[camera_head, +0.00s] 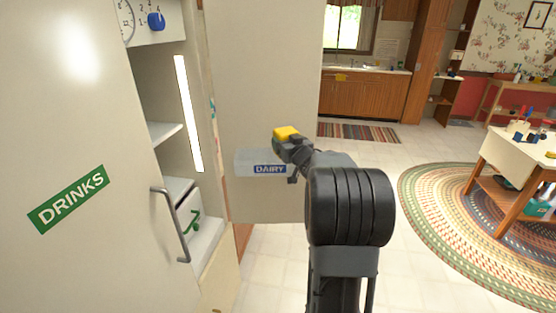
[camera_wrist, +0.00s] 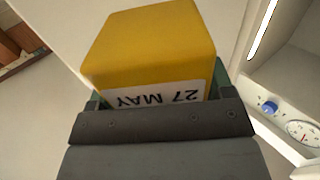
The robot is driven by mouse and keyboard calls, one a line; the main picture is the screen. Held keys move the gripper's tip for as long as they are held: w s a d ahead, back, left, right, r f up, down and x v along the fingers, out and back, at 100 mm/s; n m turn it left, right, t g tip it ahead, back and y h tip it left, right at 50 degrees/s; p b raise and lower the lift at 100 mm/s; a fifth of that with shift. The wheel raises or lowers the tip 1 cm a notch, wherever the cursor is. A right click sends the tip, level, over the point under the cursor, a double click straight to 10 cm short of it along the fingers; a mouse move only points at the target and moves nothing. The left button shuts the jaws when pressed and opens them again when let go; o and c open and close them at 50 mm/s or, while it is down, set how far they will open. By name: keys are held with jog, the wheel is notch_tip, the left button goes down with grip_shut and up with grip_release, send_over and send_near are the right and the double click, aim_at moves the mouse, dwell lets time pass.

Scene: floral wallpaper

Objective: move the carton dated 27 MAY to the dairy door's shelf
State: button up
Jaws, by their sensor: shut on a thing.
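The carton (camera_wrist: 150,50) is yellow with a white label reading 27 MAY, upside down in the wrist view. My gripper (camera_wrist: 160,110) is shut on it. In the head view the yellow carton (camera_head: 286,132) shows at the end of my gripper (camera_head: 290,146), just above the dairy door's shelf (camera_head: 245,162). This shelf is a pale bin with a blue DAIRY label on the open door. I cannot tell whether the carton touches the shelf; its lower part is hidden by my gripper.
The door marked DRINKS (camera_head: 68,200) fills the left, with a grey handle (camera_head: 172,222). The lit fridge interior (camera_head: 165,90) has a shelf and a blue knob (camera_head: 156,21). A small table (camera_head: 520,150) stands on a braided rug at the right. Open floor lies between.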

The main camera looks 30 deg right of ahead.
jog(key=w+d+f, duration=0.1)
jog(key=w+f, duration=0.1)
jog(key=w+d+f, duration=0.1)
jog(key=w+f, duration=0.2)
jog(key=w+d+f+p, duration=0.1)
jog(key=w+f, duration=0.1)
jog(key=w, duration=0.1)
jog(key=shift+f, duration=0.15)
jog(key=shift+w+f, duration=0.2)
jog(key=shift+f, duration=1.5)
jog(key=shift+f, duration=0.15)
jog(key=o, duration=1.1)
jog(key=shift+c, duration=0.2)
